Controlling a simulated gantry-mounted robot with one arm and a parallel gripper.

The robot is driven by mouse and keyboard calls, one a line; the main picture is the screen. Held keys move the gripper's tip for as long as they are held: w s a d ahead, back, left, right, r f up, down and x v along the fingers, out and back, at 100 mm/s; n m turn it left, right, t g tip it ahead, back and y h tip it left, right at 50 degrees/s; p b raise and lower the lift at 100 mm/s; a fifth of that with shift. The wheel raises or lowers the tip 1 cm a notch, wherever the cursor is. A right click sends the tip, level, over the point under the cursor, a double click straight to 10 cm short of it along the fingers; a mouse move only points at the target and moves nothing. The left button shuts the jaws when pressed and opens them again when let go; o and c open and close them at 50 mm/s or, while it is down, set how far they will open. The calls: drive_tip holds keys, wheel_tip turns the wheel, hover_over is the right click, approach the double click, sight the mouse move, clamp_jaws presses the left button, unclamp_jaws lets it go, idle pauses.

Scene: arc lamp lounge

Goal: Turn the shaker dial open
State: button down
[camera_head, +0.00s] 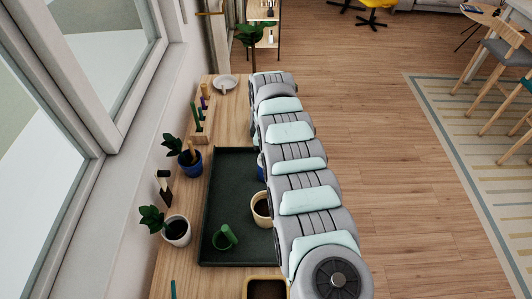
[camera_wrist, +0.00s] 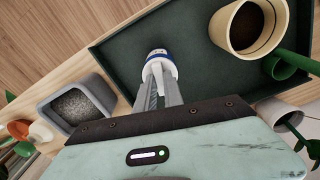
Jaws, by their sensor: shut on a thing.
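The shaker (camera_wrist: 158,55) shows in the wrist view as a small white and blue piece at the fingertips, over the dark green tray (camera_wrist: 120,72). My gripper (camera_wrist: 158,74) is shut on it, with one finger on each side. I cannot make out the dial's setting. In the head view, a sliver of blue (camera_head: 261,172) shows on the tray (camera_head: 228,175) beside my arm, and my arm hides the rest of it and my gripper.
A cream pot with dark contents (camera_head: 262,208) and a green mug (camera_head: 225,237) stand on the tray. Potted plants (camera_head: 177,230) line the window side. A grey square container (camera_wrist: 75,105) stands off the tray. The tray's left half is mostly clear.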

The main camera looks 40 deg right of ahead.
idle(0.7)
drive_tip(key=c, duration=1.4)
unclamp_jaws()
drive_tip(key=shift+c, duration=0.2)
wheel_tip(320, 180, up, 11)
drive_tip(key=shift+p, duration=0.45)
drive_tip(key=shift+o, duration=0.2)
drive_tip(key=shift+f, duration=0.1)
